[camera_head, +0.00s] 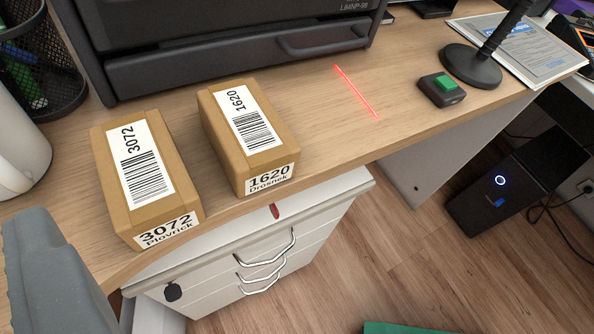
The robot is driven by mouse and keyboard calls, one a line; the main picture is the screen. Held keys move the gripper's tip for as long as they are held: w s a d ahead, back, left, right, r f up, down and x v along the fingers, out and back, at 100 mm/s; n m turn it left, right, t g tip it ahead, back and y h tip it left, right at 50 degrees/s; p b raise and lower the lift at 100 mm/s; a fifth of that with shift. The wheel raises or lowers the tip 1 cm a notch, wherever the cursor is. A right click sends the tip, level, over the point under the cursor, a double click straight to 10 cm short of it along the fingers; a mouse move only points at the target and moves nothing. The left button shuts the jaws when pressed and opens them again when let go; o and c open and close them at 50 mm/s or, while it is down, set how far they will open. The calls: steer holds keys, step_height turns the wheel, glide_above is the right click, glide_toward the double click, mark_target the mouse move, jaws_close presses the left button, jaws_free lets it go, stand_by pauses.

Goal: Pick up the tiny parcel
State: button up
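Two brown cardboard parcels stand side by side on the wooden counter. The left parcel (188,207) is labelled 3072 Plovrick and has a barcode on top. A grey part, which looks like part of my gripper (45,275), shows at the lower left edge, left of the 3072 parcel. Its fingertips cannot be made out, and no parcel is seen held.
A dark machine (230,55) stands behind the parcels. A red light line (356,92) crosses the counter (330,135), with clear room around it. A green-button box (442,89) and a black stand base (471,68) are to the right. White drawers (275,260) stand below.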

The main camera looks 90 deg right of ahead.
mark_target(146, 174)
steer(key=s+d+f+g+h+b, duration=0.1)
steer(key=s+d+f, duration=0.1)
steer(key=f, duration=0.2)
steer(key=s+d+f+g+h, duration=0.1)
steer(key=s+d+f+h, duration=0.15)
steer(key=f, duration=0.25)
steer(key=shift+m+y, duration=0.3)
steer(key=shift+y, duration=0.05)
steer(key=b+x, duration=0.2)
steer(key=x, duration=0.4)
steer(key=shift+w+d, duration=0.1)
steer(key=shift+d, duration=0.2)
steer(key=shift+b+x, duration=1.15)
steer(key=shift+x, duration=2.1)
steer(key=shift+d+f, duration=0.1)
steer(key=shift+f, duration=0.05)
steer(key=c, duration=1.2)
